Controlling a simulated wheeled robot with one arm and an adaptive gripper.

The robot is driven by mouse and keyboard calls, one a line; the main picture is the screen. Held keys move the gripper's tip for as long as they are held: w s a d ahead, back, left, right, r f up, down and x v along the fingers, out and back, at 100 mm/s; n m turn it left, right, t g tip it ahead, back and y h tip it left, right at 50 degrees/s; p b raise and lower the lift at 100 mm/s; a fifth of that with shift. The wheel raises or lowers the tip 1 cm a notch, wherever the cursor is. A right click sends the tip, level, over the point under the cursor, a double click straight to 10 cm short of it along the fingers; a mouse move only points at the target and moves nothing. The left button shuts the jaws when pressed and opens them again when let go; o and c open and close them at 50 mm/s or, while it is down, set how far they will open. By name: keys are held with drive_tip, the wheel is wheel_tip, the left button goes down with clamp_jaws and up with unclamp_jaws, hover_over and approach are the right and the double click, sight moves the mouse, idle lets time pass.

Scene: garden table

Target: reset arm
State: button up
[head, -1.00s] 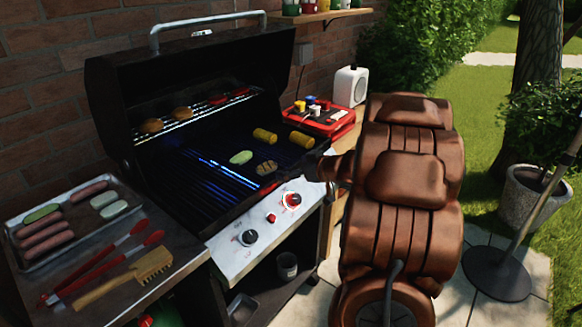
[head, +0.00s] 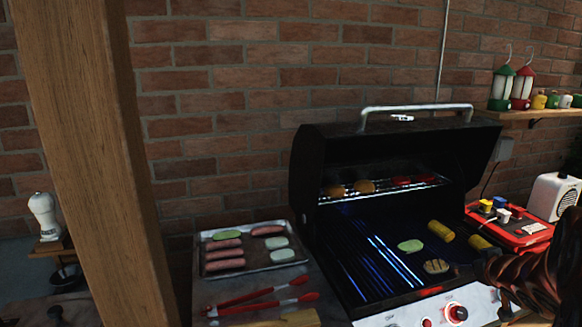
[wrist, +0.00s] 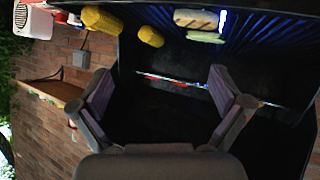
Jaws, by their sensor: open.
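My gripper (wrist: 165,105) shows in the wrist view with its two fingers spread wide and nothing between them. Behind it is the dark inside of the open grill (head: 400,215). My brown arm is at the lower right of the head view; the gripper itself cannot be made out there. On the grill lie corn pieces (head: 440,231), a pale green slice (head: 411,246) and a grill-marked round piece (head: 436,266). The corn also shows at the top of the wrist view (wrist: 101,20).
A metal tray (head: 285,263) with sausages and slices stands left of the grill, with red tongs (head: 262,302) in front. A red case (head: 520,240) and a white box (head: 556,196) stand at right. A wooden post (head: 85,150) rises at left. Lanterns (head: 503,88) stand on a shelf.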

drive_tip(key=s+a+g+y+p, duration=0.1)
drive_tip(key=s+a+g, duration=0.5)
drive_tip(key=s+a, duration=0.9)
drive_tip(key=s+a+g+y+p, duration=0.2)
drive_tip(key=s+a+g, duration=0.5)
drive_tip(key=s+a, duration=0.8)
drive_tip(key=s+p, duration=0.1)
drive_tip(key=s, duration=0.5)
drive_tip(key=shift+a+r, duration=0.35)
drive_tip(key=shift+r, duration=0.05)
